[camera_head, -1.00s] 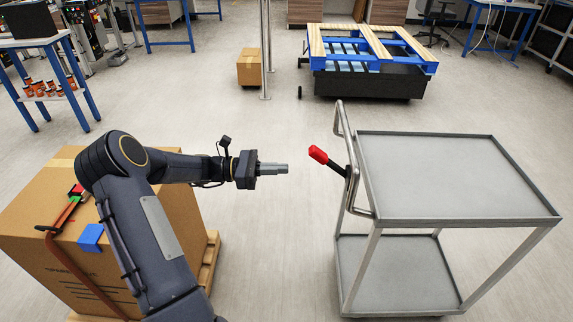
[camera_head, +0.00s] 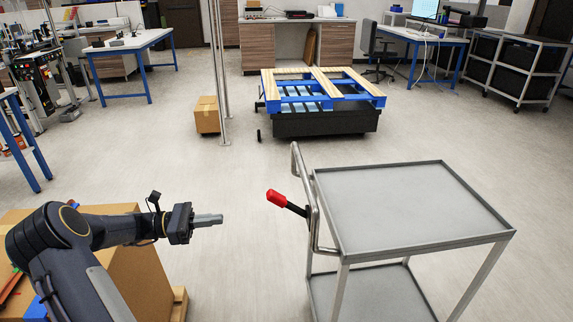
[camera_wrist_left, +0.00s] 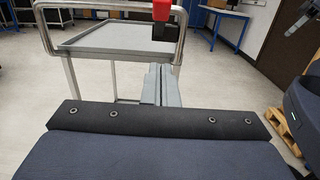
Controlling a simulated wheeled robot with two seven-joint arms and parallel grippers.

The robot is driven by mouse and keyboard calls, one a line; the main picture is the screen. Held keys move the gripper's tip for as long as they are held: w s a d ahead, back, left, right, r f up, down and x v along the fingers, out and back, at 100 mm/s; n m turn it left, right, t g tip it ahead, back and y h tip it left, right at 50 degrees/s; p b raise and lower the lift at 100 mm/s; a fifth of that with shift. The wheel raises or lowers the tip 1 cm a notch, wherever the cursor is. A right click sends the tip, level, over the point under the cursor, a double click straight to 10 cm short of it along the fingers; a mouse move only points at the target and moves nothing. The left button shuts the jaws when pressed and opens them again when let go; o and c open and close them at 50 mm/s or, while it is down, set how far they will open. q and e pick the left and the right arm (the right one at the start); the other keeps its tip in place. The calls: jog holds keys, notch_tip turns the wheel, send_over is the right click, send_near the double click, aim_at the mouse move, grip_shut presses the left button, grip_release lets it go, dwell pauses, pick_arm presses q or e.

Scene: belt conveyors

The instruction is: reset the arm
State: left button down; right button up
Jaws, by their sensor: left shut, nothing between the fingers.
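My left arm comes in from the left in the head view and reaches to the right. Its gripper (camera_head: 208,220) is shut and empty, held in the air left of the metal cart. In the left wrist view the two grey fingers (camera_wrist_left: 161,84) lie side by side, pointing toward the cart. The red-tipped lever (camera_head: 278,199) on the cart's handle is apart from the fingers; its red end also shows at the top of the wrist view (camera_wrist_left: 162,10). My right gripper is not in either view.
The grey two-shelf cart (camera_head: 410,205) stands at the right. A large cardboard box (camera_head: 138,270) on a pallet is beneath my left arm. A small carton (camera_head: 207,115) and a blue pallet on a black base (camera_head: 322,122) stand farther back. Open floor lies between them.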

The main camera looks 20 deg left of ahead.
pick_arm(q)
jog(key=s+d+r+m+g+y+p, duration=0.1)
jog(key=s+d+r+m+g+y, duration=0.2)
jog(key=d, duration=0.5)
jog(key=s+d+r+m+g+y+p, duration=0.1)
jog(key=s+d+r+m+g, duration=0.15)
jog(key=d+r+m, duration=0.35)
jog(key=s+d+m+t+y+p, duration=0.1)
jog(key=s+d+m+y, duration=0.3)
jog(key=s+m, duration=0.2)
jog(key=s+d+m+y+p, duration=0.2)
jog(key=s+d+m+y, duration=0.2)
jog(key=s+m, duration=0.3)
jog(key=shift+s+m+t, duration=0.3)
jog(key=shift+s+t, duration=0.05)
jog(key=shift+s, duration=1.6)
jog(key=shift+f, duration=0.1)
